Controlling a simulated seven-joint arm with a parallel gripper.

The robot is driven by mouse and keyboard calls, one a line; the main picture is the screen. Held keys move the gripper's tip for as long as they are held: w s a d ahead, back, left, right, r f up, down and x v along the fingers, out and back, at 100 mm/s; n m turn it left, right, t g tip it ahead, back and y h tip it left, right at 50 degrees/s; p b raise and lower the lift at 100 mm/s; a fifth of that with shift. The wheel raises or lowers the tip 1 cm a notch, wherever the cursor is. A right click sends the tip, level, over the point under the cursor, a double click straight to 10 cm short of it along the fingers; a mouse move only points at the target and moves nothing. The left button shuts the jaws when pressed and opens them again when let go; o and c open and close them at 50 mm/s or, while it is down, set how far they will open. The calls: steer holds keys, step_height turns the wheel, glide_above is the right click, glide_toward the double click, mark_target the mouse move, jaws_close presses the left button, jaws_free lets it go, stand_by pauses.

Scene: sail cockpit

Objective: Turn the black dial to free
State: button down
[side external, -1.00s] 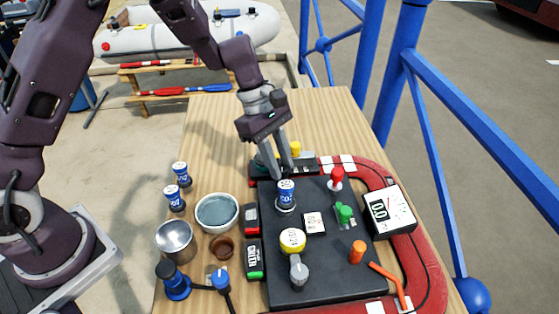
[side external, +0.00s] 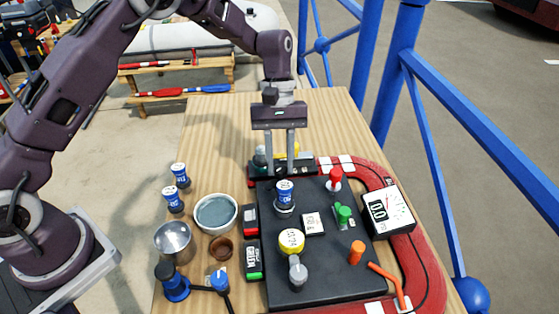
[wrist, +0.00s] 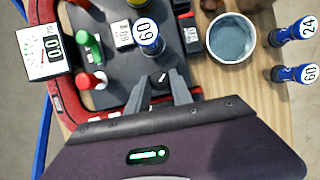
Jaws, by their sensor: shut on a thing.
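The black dial (wrist: 160,78) has a small white mark on its top and shows between my fingertips in the wrist view. My gripper (wrist: 161,80) is shut on it, one finger on each side. In the side view my gripper (side external: 277,155) points down at the far end of the black panel (side external: 325,272). The dial cannot be made out clearly there behind the fingers. The lettering around the dial is too small or hidden to read, so I cannot tell which position it points to.
A blue-topped knob marked 60 (side external: 285,191) stands close in front. Red (side external: 334,178), green (side external: 344,216), yellow (side external: 291,241) and orange (side external: 356,252) parts stand on the panel. A gauge (side external: 388,211) is at right, a bowl (side external: 216,212) at left. The wooden tabletop is clear at the far left.

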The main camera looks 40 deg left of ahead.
steer(key=shift+m+y, duration=0.4)
steer(key=shift+m, duration=0.7)
steer(key=shift+d+g, duration=0.1)
steer(key=shift+g, duration=0.2)
steer(key=c, duration=1.1)
jaws_free()
steer(key=shift+c, duration=0.2)
steer(key=shift+r, duration=0.1)
